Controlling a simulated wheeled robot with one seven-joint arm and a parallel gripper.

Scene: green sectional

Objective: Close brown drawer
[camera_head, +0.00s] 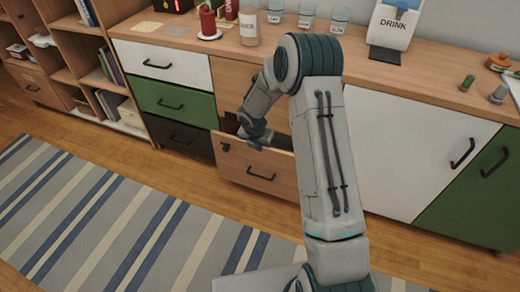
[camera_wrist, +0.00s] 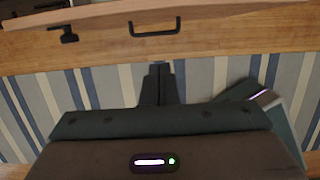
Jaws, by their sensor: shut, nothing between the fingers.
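The brown wooden drawer (camera_head: 258,178) stands pulled out from the cabinet, below another wooden front (camera_head: 232,80). Its front has a black bar handle, and part of its inside shows dark behind the front. My gripper (camera_head: 240,142) is over the drawer's top edge at its left side in the head view, partly hidden by its own wrist; I cannot tell whether it touches. In the wrist view my gripper (camera_wrist: 158,70) has its fingers together, with nothing seen between them. A wooden front (camera_wrist: 210,20) with a black handle (camera_wrist: 155,28) lies beyond the fingertips.
White, green and dark drawers (camera_head: 180,135) to the left are shut. A white door (camera_head: 420,140) and a green door (camera_head: 480,195) are to the right. Jars and a drink dispenser (camera_head: 393,28) stand on the countertop. A striped rug (camera_head: 110,225) covers the floor in front.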

